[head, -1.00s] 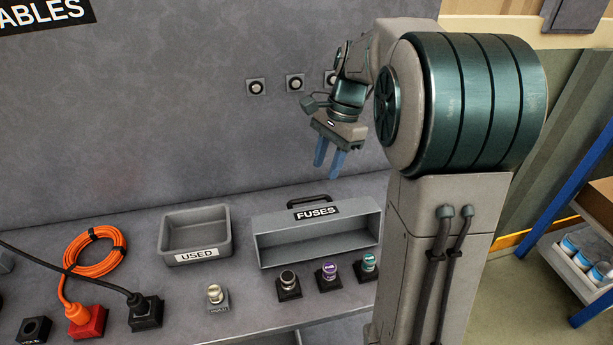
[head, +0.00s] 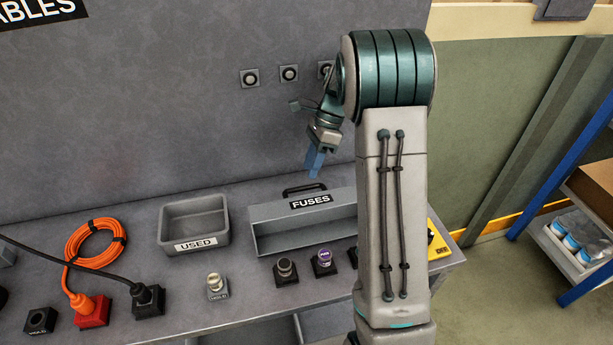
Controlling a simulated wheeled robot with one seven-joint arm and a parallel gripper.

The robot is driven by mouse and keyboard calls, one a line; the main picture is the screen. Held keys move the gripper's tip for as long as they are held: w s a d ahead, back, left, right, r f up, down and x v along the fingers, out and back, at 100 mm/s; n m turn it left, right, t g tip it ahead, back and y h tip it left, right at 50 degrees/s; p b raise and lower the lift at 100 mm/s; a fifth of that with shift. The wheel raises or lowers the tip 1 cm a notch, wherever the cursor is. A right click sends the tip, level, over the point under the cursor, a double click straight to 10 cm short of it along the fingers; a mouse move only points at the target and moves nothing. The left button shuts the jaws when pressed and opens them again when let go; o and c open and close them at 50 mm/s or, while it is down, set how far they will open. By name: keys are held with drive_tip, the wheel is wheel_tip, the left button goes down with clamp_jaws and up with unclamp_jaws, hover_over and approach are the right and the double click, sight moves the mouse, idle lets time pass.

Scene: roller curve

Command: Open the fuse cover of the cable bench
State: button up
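The grey box labelled FUSES (head: 277,241) sits on the bench with a dark handle (head: 305,190) at its top back edge. Its right end is hidden behind my arm. I see a recess behind its front lip, but I cannot tell whether a separate cover is shut or raised. My gripper (head: 315,163) hangs in the air above and behind the handle in the picture, apart from the box, with blue fingers pointing down. The fingers overlap from this side, so their gap does not show. I see nothing held in them.
A grey USED bin (head: 194,222) stands left of the box. In front are several fuses on black bases, one purple-topped (head: 324,258), and a metal-topped one (head: 216,285). Orange cable (head: 90,249) lies left. A yellow box (head: 440,243) shows right of my arm.

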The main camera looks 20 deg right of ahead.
drive_tip(key=shift+x, duration=2.3)
drive_tip(key=shift+c, duration=0.3)
